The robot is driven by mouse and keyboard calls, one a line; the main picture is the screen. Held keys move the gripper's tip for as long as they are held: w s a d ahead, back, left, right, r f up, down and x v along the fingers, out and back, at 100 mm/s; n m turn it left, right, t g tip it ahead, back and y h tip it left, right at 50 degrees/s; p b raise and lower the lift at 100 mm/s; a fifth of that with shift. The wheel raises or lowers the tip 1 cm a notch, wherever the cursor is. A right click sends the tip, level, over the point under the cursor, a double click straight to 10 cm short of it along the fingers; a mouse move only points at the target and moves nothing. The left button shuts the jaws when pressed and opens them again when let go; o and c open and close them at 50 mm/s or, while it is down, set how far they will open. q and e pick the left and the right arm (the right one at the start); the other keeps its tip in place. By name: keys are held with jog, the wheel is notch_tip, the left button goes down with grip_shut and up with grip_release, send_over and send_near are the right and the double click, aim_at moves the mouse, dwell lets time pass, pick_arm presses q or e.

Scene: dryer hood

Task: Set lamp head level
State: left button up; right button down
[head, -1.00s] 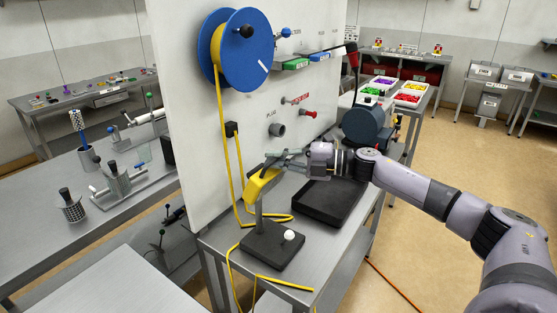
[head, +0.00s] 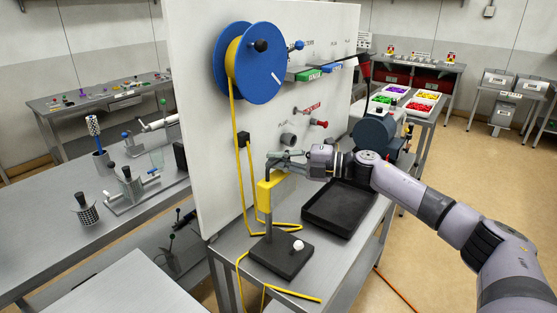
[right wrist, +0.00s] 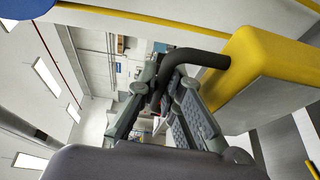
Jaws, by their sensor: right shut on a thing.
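The yellow lamp head (head: 266,195) sits on a thin grey post (head: 268,229) that rises from a dark base (head: 282,257) on the metal table. Its long axis looks roughly level or only slightly tilted; I cannot tell exactly. A white knob (head: 298,245) is on the base. My right gripper (head: 277,157) is above the head, shut on its bent black handle. In the right wrist view the handle (right wrist: 200,57) runs from the yellow head (right wrist: 255,75) to between my right fingers (right wrist: 168,88). My left gripper is not in view.
A black tray (head: 338,210) lies on the table under my right forearm. A white upright panel (head: 200,150) with a blue reel (head: 222,65) stands behind the lamp. A yellow cable (head: 236,120) hangs close to the post and loops onto the table (head: 225,243).

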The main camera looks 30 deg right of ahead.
jog(key=shift+w+d+r, duration=0.1)
jog(key=shift+r, duration=0.2)
jog(key=c, duration=2)
grip_release()
jog(key=shift+f, duration=0.15)
jog(key=v, duration=1.2)
